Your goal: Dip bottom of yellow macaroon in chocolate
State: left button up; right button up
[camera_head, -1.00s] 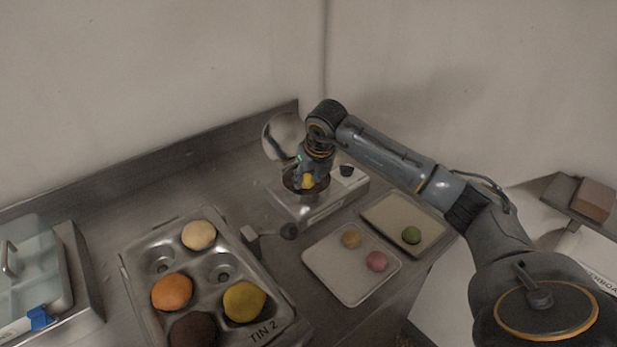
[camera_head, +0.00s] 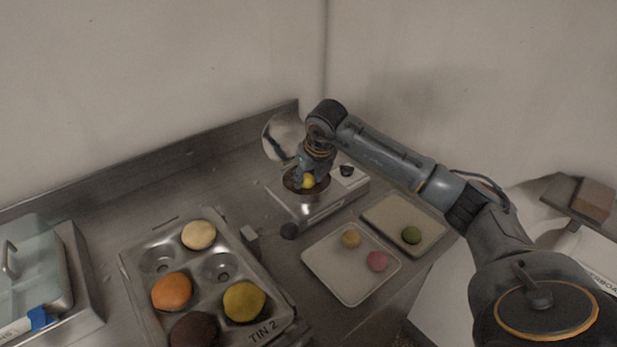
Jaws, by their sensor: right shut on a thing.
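The yellow macaroon (camera_head: 308,181) is small and shows at the mouth of a dark-filled bowl (camera_head: 293,189), which looks like the chocolate. The bowl stands on a small silver warmer (camera_head: 322,209) against the back of the counter. My right gripper (camera_head: 308,175) points down over the bowl, shut on the yellow macaroon. The macaroon's underside is hidden, so I cannot tell how far it is in the chocolate. My left gripper does not show.
A muffin tin (camera_head: 233,275) marked TIN 2 holds several large buns at the front. Two pale trays, the nearer (camera_head: 343,284) and the farther (camera_head: 397,213), hold small macaroons. A round lid (camera_head: 282,131) leans behind the warmer. A glass-lidded container (camera_head: 35,262) stands at left.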

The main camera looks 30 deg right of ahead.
aim_at(306, 174)
jog(key=shift+r, duration=0.15)
jog(key=shift+r+p, duration=0.95)
jog(key=shift+r, duration=0.7)
jog(key=shift+r+p, duration=1.75)
jog(key=shift+r, duration=1.25)
